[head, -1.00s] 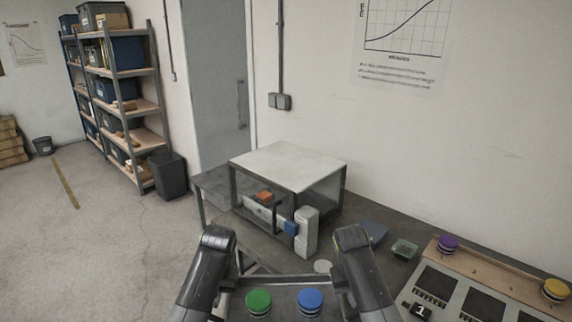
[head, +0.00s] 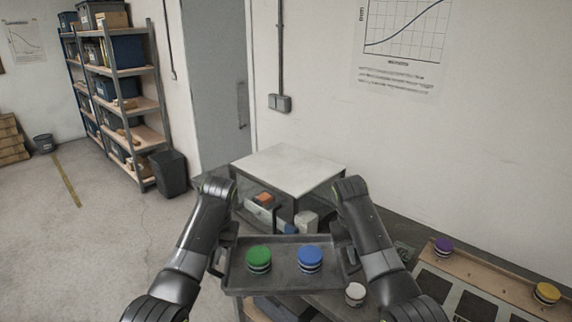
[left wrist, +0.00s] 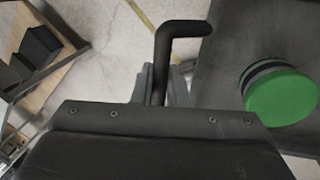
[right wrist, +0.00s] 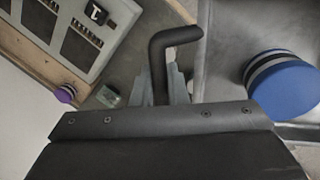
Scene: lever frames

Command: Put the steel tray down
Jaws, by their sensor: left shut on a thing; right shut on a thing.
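The steel tray (head: 284,278) hangs level between my two grippers in the head view, in front of the clear-sided box and over the near edge of the bench. A green round piece (head: 259,258) and a blue round piece (head: 310,259) stand upright on it. My left gripper (head: 222,262) is shut on the tray's left handle, a dark bent bar (left wrist: 176,32). My right gripper (head: 350,258) is shut on the right handle (right wrist: 170,42). The jaws are partly hidden by my arms. I cannot tell whether the tray touches the bench.
A box with a white top (head: 288,168) stands on the bench behind the tray. A white-topped round piece (head: 355,294) is right of the tray. A panel (head: 470,292) with a purple piece (head: 443,246) and a yellow piece (head: 546,294) lies further right. Shelves (head: 120,95) stand far left.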

